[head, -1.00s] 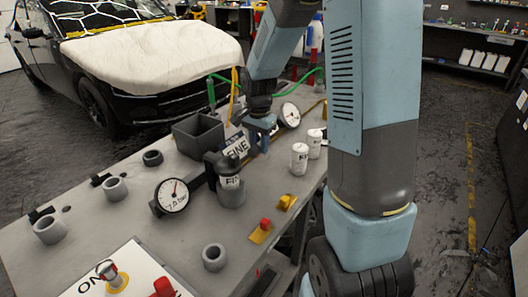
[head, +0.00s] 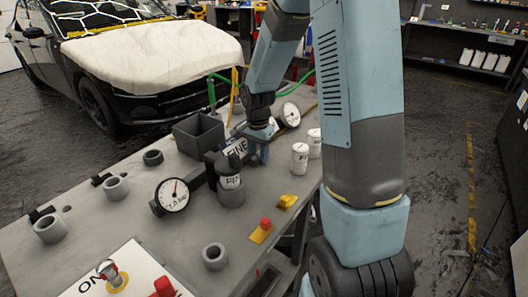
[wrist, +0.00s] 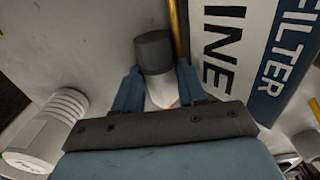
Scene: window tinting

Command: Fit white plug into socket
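My gripper (wrist: 158,82) is low over the workbench beside the FINE FILTER sign. In the wrist view its two blue fingers are apart, and a white piece with a dark grey round end (wrist: 154,50) shows between them. I cannot tell whether the fingers touch it. In the head view my gripper (head: 262,150) hides what is between its fingers. A white ribbed cylinder (wrist: 52,130) lies left of the fingers in the wrist view. Two white cylinders (head: 300,158) stand right of my gripper in the head view. Grey round sockets (head: 214,257) stand on the bench; which one suits the plug is unclear.
The grey bench (head: 110,230) carries a dark open box (head: 198,136), a gauge (head: 172,195), a second gauge (head: 291,114) and a dark fitting with a white label (head: 230,185). A covered car (head: 150,55) stands behind.

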